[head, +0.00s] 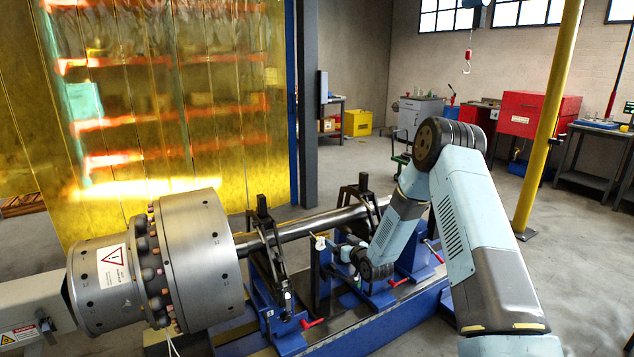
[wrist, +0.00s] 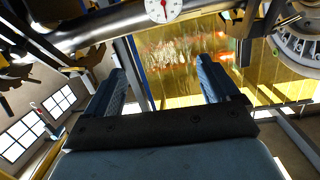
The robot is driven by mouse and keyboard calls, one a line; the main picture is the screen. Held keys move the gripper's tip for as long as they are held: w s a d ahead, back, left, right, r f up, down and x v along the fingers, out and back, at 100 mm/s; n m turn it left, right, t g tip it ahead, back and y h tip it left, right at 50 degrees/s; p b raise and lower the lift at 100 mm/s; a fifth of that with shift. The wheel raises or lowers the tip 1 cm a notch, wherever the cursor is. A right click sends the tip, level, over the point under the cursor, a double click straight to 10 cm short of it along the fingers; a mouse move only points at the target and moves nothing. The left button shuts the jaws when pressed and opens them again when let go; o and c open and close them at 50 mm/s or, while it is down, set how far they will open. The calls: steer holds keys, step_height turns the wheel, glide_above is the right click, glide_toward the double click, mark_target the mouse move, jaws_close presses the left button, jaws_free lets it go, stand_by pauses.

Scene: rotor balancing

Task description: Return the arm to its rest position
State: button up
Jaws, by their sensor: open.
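My arm (head: 465,200) rises from the lower right, bends at a high elbow and reaches down to the left beside the rotor stand. My gripper (wrist: 160,78) is open in the wrist view, its two blue fingers apart with nothing between them. In the head view the gripper is small and hard to make out near the stand. The steel rotor shaft (head: 325,222) lies across the stand, and also crosses the top of the wrist view (wrist: 105,27). A round dial gauge (wrist: 163,10) shows beyond the fingers, apart from them.
The blue balancing stand (head: 375,335) carries dark bearing supports close to my wrist. A large grey drive head (head: 205,250) is at left. A yellow curtain (head: 150,120) hangs behind. A yellow post (head: 550,120) stands right of my elbow. Open floor lies behind the stand.

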steer(key=s+d+r+g+h, duration=0.1)
steer(key=s+d+r+h, duration=0.15)
steer(key=s+r, duration=0.45)
steer(key=s+d+r+m+g+h, duration=0.1)
steer(key=s+d+r+g+h, duration=0.2)
steer(key=r, duration=0.9)
steer(key=s+d+r+h, duration=0.1)
steer(key=s+d+r, duration=0.35)
steer(key=r, duration=0.45)
steer(key=s+d+r+m+g, duration=0.1)
steer(key=s+r, duration=0.1)
steer(key=s, duration=1)
steer(key=s+d+r+m+g, duration=0.1)
steer(key=s+r+g, duration=0.1)
steer(key=s, duration=1.1)
steer(key=s+d+r+m+g, duration=0.1)
steer(key=s+r, duration=0.3)
steer(key=s, duration=0.9)
steer(key=shift+d+r+g+h, duration=0.25)
steer(key=shift+d+g+h, duration=0.1)
steer(key=shift+d+g, duration=0.15)
steer(key=shift+s, duration=0.1)
steer(key=shift+c, duration=0.3)
